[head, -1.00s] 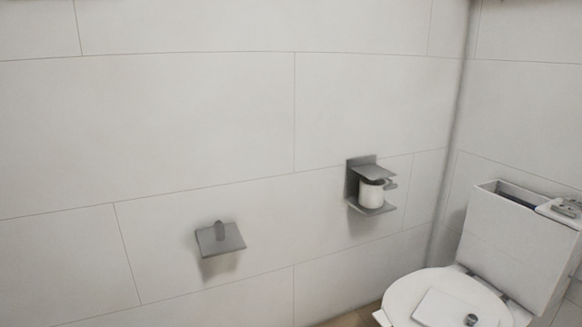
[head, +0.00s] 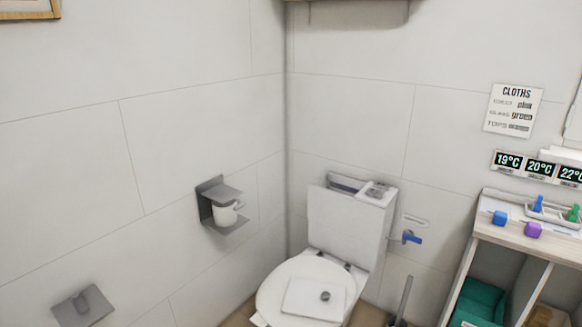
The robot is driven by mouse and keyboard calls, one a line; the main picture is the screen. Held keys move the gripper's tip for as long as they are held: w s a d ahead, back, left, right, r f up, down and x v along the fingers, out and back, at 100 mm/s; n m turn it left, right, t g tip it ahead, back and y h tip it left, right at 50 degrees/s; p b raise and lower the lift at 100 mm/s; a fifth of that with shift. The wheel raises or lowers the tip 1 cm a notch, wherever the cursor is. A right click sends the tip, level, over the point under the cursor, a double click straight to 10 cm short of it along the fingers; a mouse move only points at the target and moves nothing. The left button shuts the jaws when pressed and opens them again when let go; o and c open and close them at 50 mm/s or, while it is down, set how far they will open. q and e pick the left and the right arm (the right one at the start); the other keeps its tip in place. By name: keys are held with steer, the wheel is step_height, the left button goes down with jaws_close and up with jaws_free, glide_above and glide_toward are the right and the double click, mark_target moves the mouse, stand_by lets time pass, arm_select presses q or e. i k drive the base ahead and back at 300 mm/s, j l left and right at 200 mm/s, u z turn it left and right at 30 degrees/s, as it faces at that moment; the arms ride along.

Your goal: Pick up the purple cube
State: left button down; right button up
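A paper holder (head: 220,205) is on the wall.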

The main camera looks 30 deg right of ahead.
mark_target(533, 230)
steer(key=z, duration=2.4)
steer(key=i+l+u, duration=0.3)
steer(key=i, duration=0.25)
